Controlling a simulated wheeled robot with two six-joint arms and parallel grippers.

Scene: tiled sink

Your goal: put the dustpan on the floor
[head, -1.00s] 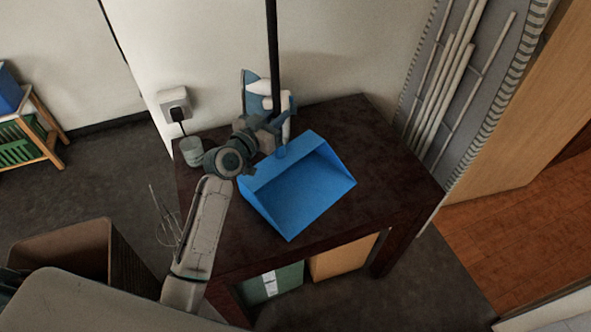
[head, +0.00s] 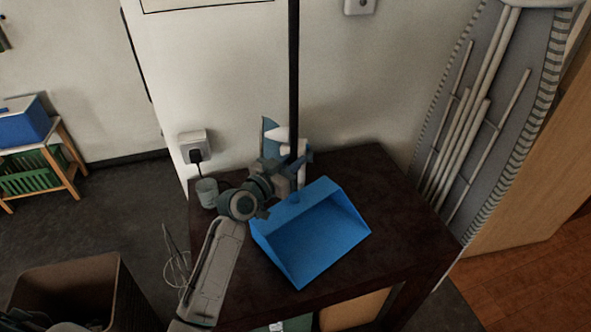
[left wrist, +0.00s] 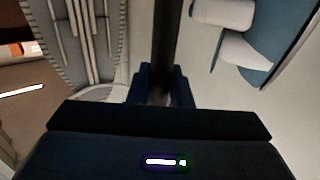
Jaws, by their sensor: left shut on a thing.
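The dustpan has a blue scoop (head: 318,245) and a long black upright handle (head: 293,70). The scoop is over the dark table (head: 400,215), its open side facing the front; I cannot tell whether it rests on the top or hangs just above it. My left gripper (head: 288,170) is shut on the handle just above the scoop. In the left wrist view the handle (left wrist: 167,45) runs between the fingers (left wrist: 158,85). My right gripper is not in view. The grey floor (head: 115,215) shows left of the table.
A brown open box (head: 68,285) is at the lower left. Floor between box and wall is clear.

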